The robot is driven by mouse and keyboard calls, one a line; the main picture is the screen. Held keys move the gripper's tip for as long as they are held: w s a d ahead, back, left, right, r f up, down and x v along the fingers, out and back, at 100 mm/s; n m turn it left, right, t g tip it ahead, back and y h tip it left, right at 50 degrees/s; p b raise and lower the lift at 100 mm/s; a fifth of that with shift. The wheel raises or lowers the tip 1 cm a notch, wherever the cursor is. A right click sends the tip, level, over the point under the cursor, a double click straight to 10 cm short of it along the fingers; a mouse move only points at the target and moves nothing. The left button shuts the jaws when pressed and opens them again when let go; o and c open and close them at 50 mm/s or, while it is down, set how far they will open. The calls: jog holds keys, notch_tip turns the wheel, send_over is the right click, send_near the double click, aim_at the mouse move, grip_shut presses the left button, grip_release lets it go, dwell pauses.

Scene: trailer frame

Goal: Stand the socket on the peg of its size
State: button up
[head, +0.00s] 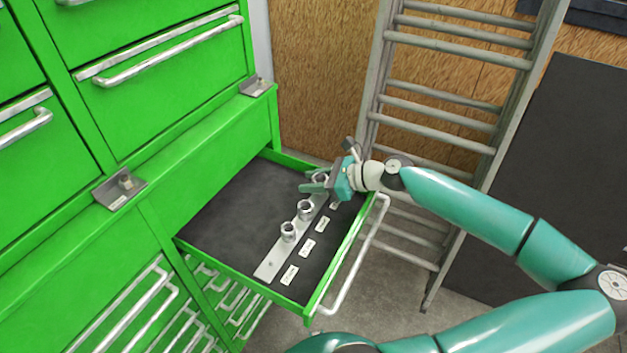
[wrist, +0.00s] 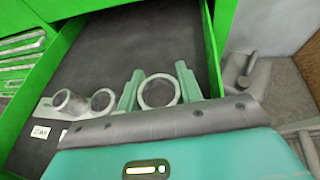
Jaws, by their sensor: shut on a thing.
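My gripper (head: 314,182) is at the far end of the open drawer, shut on a silver socket (head: 320,178). In the wrist view the held socket (wrist: 159,91) shows as an open ring between the two green fingers. A flat metal rail (head: 268,268) lies along the dark drawer floor. Two more silver sockets stand on it, a nearer one (head: 288,231) and a farther one (head: 305,210). The near end of the rail carries no socket, only a small mark or stub. I cannot tell whether the held socket touches the rail; the gripper hides that part.
White labels (head: 289,274) lie beside the rail. The green drawer (head: 310,295) has raised walls and a front handle (head: 350,260). The drawer floor left of the rail is clear. A ladder (head: 440,90) leans behind the arm.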

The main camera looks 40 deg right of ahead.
jog(key=shift+f, duration=0.4)
jog(key=shift+f, duration=0.15)
jog(key=o, duration=1.1)
jog(key=shift+o, duration=0.2)
jog(key=shift+r, duration=0.35)
jog(key=v, duration=1.2)
jog(key=shift+r, duration=0.3)
